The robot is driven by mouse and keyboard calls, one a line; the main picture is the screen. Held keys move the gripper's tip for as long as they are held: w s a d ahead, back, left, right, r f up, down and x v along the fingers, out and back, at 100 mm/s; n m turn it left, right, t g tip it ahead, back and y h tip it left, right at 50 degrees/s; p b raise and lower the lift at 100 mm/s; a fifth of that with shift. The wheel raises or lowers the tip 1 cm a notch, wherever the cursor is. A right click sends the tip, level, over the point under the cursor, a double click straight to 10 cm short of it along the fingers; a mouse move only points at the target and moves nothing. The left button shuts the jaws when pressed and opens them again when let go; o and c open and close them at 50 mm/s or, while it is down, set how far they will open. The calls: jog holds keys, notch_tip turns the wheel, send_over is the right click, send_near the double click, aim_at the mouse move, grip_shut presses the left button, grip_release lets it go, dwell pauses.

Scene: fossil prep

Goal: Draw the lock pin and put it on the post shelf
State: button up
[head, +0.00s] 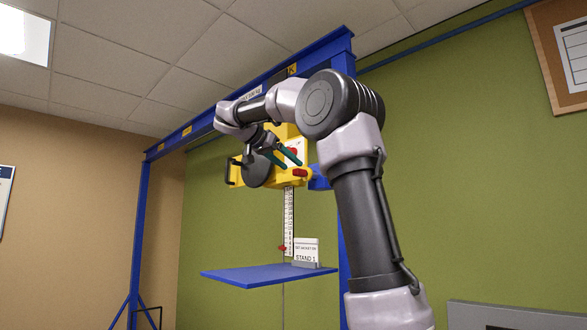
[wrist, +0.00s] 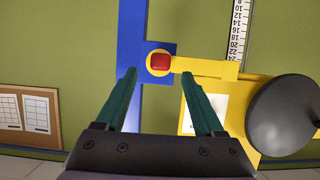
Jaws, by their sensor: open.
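The lock pin's likely red head (wrist: 159,62) sits on a round yellow collar at the end of a yellow arm. In the wrist view it lies just beyond and between my fingertips. In the head view my gripper (head: 291,163) is up by the hoist. A blue bracket (head: 319,181) juts from the post beside the pin; I cannot tell whether it is the post shelf.
A blue gantry post (head: 344,215) and beam (head: 270,81) frame the hoist. A scale strip (head: 289,222) hangs below it. A blue platform (head: 250,276) with a STAND 1 sign (head: 307,252) is lower down. A dark disc (wrist: 288,115) is at right in the wrist view.

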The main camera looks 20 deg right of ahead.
aim_at(305, 174)
jog(key=shift+x, duration=1.75)
grip_shut()
dwell(0.4)
